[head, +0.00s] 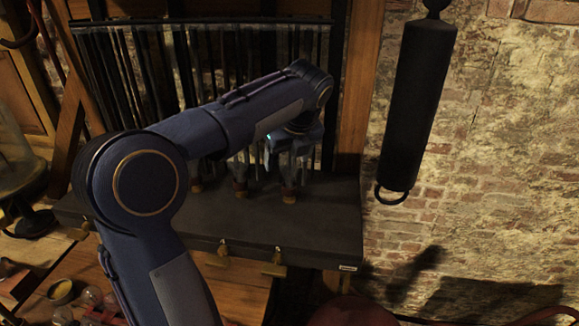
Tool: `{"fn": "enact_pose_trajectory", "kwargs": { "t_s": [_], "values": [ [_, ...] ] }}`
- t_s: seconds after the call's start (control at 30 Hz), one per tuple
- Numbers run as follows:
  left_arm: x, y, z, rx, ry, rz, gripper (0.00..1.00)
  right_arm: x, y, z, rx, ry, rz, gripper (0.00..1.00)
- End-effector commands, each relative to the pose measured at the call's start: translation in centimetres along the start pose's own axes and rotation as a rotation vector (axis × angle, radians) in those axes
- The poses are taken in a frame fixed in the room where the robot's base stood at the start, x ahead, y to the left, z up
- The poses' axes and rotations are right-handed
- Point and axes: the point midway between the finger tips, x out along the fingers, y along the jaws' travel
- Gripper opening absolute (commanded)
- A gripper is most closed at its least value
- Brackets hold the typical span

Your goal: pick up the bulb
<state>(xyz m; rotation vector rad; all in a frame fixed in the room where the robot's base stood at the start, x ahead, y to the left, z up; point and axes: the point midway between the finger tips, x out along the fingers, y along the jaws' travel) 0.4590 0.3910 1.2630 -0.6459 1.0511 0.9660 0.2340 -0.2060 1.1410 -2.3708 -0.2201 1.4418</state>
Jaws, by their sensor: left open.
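My left gripper (291,170) hangs jaws-down at the end of my blue left arm, above the dark shelf in the middle of the head view. Its jaws are open, around or just in front of one of the upright fittings with a brownish base (289,193); I cannot tell whether they touch. Small round glassy things, which look like bulbs (91,295), lie at the lower left, well away from this gripper. I cannot tell for sure which thing is the bulb. My right gripper is not in view.
The dark shelf (320,225) has brass latches (278,256) on its front and more upright fittings (240,188) on top. Dark rods hang behind. A black cylinder (416,105) hangs by the brick wall at right. A glass dome (14,155) stands at far left.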

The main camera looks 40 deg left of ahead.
Motion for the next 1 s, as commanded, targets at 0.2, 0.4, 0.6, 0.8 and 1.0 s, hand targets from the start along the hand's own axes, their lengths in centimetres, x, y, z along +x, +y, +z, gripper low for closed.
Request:
{"fn": "enact_pose_trajectory", "kwargs": {
  "t_s": [0.2, 0.4, 0.6, 0.8, 1.0],
  "values": [
    [0.17, -0.01, -0.02, 0.0, 0.0, 0.0, 0.72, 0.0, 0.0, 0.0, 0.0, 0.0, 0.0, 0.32],
    [0.15, -0.01, -0.02, 0.0, 0.001, 0.0, 0.48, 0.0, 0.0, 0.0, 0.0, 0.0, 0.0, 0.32],
    [0.14, -0.01, -0.02, 0.0, 0.0, 0.0, 0.22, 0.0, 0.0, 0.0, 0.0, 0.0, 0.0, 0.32],
    [0.12, -0.01, -0.01, 0.0, 0.0, 0.0, 0.2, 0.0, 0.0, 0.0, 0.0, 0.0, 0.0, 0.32],
    [-0.31, -0.04, 0.18, 0.0, 0.0, -0.001, 0.2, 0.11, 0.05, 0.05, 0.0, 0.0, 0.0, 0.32]
  ]
}}
